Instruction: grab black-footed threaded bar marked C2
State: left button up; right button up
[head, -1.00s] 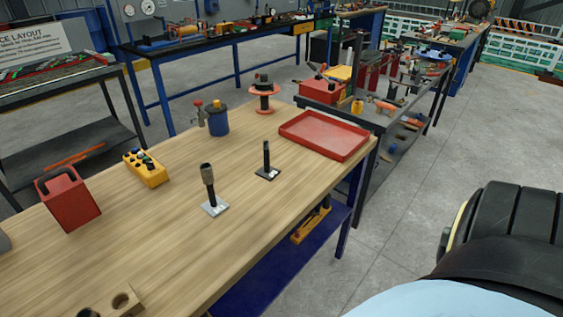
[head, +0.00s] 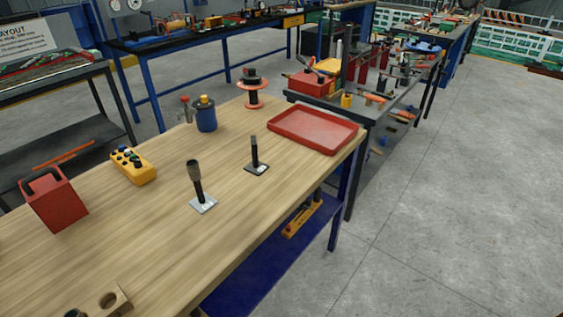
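A dark threaded bar with a black square foot (head: 254,153) stands upright on the wooden table (head: 150,235), left of the red tray. A small pale mark shows on its foot, too small to read, so I cannot confirm C2. A second bar with a silver foot (head: 197,186) and a thicker brownish top stands upright nearer, to its left. The two bars are apart. Neither of my grippers is in view.
A red tray (head: 313,130) lies at the table's right end. Behind the bars are a blue can (head: 205,114) and an orange-flanged spool (head: 253,92). A yellow button box (head: 133,166), red box (head: 53,198) and holed wooden block (head: 112,300) sit left. Table around the bars is clear.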

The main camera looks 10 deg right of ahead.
aim_at(256, 167)
jog(key=k, duration=0.5)
jog(key=z, duration=0.95)
jog(key=i, duration=1.05)
jog(key=u, duration=1.45)
